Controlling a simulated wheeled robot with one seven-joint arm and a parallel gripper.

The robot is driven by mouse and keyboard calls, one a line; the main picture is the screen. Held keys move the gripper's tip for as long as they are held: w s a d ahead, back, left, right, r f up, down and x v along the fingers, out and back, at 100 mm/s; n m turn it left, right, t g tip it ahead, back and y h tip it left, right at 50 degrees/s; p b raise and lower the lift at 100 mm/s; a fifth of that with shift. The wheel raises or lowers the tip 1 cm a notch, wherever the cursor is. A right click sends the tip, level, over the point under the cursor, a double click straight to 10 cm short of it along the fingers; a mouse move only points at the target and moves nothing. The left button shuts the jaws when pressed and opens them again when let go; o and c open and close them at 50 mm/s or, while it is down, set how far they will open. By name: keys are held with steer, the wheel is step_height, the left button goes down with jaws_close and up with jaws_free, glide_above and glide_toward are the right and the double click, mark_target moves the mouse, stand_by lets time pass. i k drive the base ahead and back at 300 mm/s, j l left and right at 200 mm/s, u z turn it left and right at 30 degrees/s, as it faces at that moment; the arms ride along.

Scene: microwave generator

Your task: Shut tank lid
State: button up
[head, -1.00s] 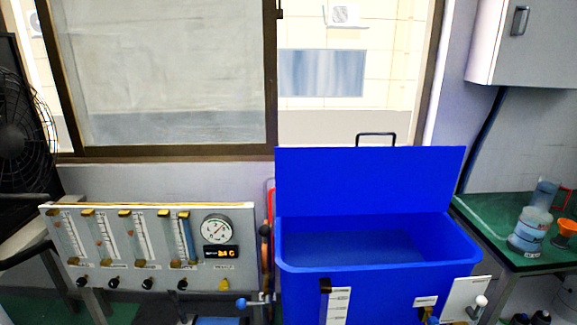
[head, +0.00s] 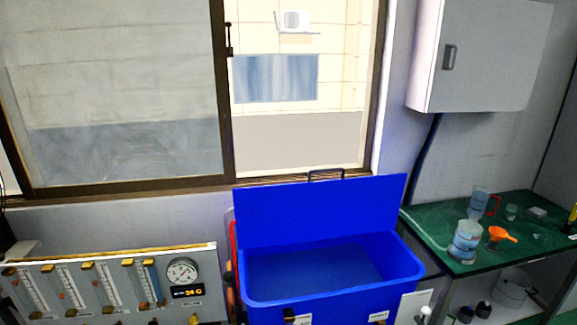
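The blue tank (head: 335,308) stands in the lower middle of the head view. Its blue lid (head: 320,210) is open and stands up at the back, tilted slightly, with a dark handle (head: 326,173) on its top edge. The inside of the tank is visible and looks blue with a darker floor or liquid surface; I cannot tell which. My gripper is not in view.
A flowmeter panel (head: 110,285) with a round gauge is to the left of the tank. A green-topped table (head: 460,205) with bottles and an orange funnel (head: 500,235) is on the right. A wall cabinet (head: 480,55) hangs above it. A window is behind.

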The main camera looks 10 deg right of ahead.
mark_target(266, 215)
steer(key=i+j+u, duration=0.15)
steer(key=i+u, duration=0.15)
steer(key=i, duration=0.2)
steer(key=i+u, duration=0.35)
steer(key=i+j, duration=0.05)
steer(key=i, duration=0.05)
